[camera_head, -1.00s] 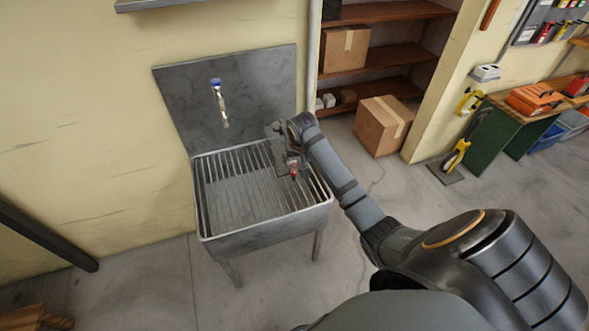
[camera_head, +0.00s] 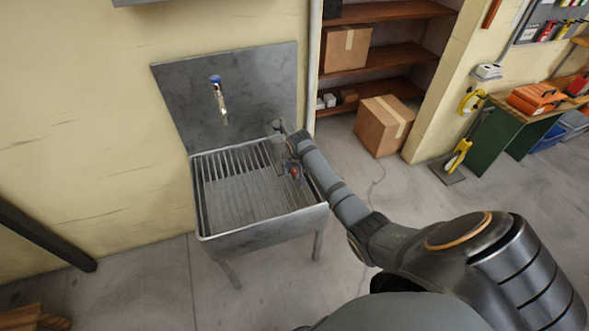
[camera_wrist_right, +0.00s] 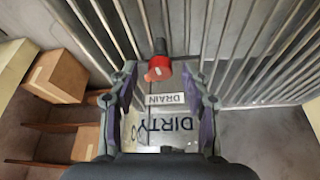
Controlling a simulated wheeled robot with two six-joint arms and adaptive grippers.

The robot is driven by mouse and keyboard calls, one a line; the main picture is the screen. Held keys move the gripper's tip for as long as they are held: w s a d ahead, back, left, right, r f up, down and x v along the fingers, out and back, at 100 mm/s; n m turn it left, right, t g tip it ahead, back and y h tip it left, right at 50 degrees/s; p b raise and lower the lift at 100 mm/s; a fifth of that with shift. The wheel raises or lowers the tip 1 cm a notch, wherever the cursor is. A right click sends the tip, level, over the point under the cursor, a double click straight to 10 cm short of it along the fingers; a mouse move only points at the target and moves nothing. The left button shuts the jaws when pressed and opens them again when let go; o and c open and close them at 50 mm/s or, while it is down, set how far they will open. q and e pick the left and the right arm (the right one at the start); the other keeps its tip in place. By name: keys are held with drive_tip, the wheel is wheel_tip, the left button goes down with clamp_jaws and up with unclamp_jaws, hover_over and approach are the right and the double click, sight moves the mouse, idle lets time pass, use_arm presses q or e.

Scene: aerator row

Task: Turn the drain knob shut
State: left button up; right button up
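The red drain knob (camera_wrist_right: 158,70) sits on a dark stem near the sink's slatted grate. It also shows as a small red spot at the right side of the sink in the head view (camera_head: 294,172). My right gripper (camera_wrist_right: 160,74) is open, with one finger on each side of the knob in the picture. Gaps show between the knob and both fingers; I cannot tell the depth between them. A plate below the knob bears the labels DRAIN (camera_wrist_right: 165,99) and DIRTY (camera_wrist_right: 166,127). My left gripper is not in view.
The metal sink (camera_head: 262,235) stands against the wall, with a blue-topped tap (camera_head: 218,98) on its backsplash. A shelf with cardboard boxes stands behind to the right, and another box (camera_head: 384,125) is on the floor.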

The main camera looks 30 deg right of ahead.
clamp_jaws()
drive_tip(key=shift+a+r+m+p, duration=0.1)
drive_tip(key=shift+r+m+p, duration=0.25)
drive_tip(key=shift+p, duration=0.55)
drive_tip(key=shift+f, duration=0.35)
drive_tip(key=shift+o, duration=0.3)
unclamp_jaws()
drive_tip(key=v, duration=1.2)
drive_tip(key=shift+w+a, duration=0.15)
